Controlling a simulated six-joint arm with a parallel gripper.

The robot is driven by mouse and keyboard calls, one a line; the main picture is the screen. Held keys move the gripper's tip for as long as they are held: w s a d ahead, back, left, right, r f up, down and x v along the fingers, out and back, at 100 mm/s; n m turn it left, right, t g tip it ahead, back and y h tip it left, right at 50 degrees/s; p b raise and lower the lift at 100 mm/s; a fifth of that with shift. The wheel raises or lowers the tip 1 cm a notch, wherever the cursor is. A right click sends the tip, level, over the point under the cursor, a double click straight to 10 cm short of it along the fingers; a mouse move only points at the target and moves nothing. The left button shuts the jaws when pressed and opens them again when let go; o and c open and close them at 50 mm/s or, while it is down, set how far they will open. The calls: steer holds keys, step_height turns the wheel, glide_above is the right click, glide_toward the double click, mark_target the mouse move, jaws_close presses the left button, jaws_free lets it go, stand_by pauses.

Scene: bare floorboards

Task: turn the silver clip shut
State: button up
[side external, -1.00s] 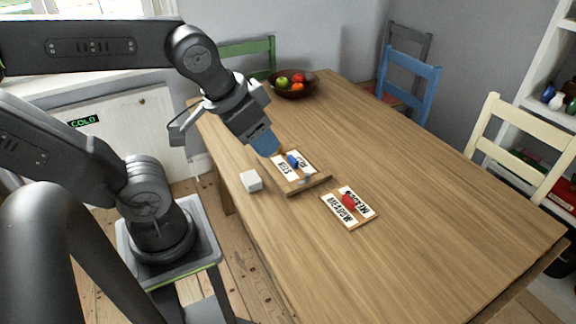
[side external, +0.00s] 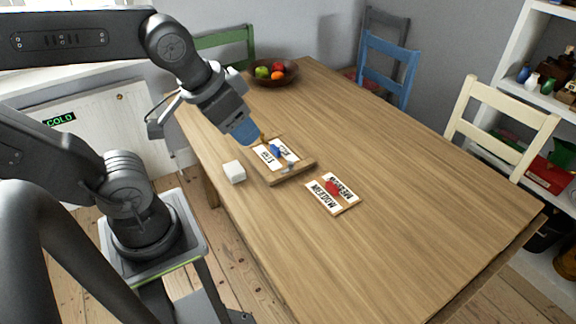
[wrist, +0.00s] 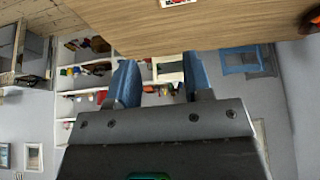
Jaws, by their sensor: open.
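A small silver clip (side external: 289,166) is near the front right edge of a wooden board (side external: 299,172) on the table. The board bears white lettered labels and a blue piece (side external: 275,151). The clip is too small to tell how it is turned. My gripper (side external: 244,132), with blue fingers, is above and behind the board's far left side, apart from the clip. In the wrist view, the fingers (wrist: 162,80) are spread with nothing between them. The clip does not show there.
A second board with white labels and a red piece (side external: 332,187) lies to the right. A white block (side external: 234,171) sits near the table's left edge. A fruit bowl (side external: 273,78) stands at the back. The right of the table (side external: 420,190) is clear.

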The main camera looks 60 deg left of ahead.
steer(key=w+a+f+n+g, duration=0.1)
steer(key=w+a+n+g, duration=0.2)
steer(key=w, duration=0.5)
steer(key=n+g, duration=0.3)
steer(key=n, duration=0.9)
glide_above(291, 162)
step_height(291, 162, down, 18)
step_height(291, 162, down, 13)
steer(key=shift+s+f, duration=0.1)
steer(key=shift+c, duration=0.2)
jaws_close()
